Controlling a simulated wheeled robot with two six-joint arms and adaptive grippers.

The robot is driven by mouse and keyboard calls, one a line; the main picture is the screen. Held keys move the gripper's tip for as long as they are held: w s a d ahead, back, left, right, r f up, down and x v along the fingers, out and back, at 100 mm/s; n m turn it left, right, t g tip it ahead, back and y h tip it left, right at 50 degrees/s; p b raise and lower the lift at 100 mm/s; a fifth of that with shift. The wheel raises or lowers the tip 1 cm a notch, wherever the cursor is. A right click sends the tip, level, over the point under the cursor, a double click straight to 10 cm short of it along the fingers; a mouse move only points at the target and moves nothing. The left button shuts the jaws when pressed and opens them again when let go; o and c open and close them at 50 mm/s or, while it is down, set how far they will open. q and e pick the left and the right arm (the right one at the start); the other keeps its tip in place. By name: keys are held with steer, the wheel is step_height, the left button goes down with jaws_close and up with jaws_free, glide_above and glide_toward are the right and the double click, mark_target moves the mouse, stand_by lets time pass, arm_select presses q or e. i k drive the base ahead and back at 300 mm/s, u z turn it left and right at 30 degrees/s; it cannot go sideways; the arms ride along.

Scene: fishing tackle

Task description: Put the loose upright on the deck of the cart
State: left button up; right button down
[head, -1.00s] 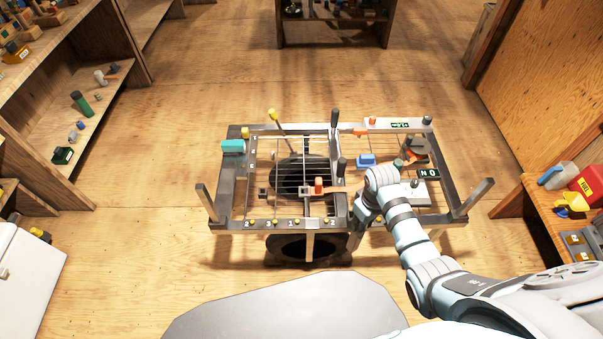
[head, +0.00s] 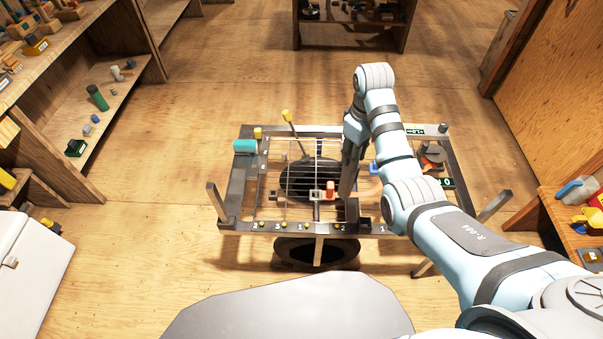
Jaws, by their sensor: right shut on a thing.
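The cart (head: 237,205) stands in the middle of the head view, with a dark metal frame, a wire-mesh deck and a round dark wheel (head: 290,250) under its front. My right gripper (head: 350,157) points down over the middle of the cart. It is shut on a dark grey upright (head: 347,187), which looks about vertical. I cannot tell whether the upright's lower end touches the deck. My right arm hides much of the cart's right half. My left gripper is not in view.
A small orange piece (head: 330,190) and a yellow-tipped rod (head: 287,117) are on the cart left of the gripper. Shelves stand left, a bench (head: 562,215) right.

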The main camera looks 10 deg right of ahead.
mark_target(318, 167)
steer(key=i, duration=0.9)
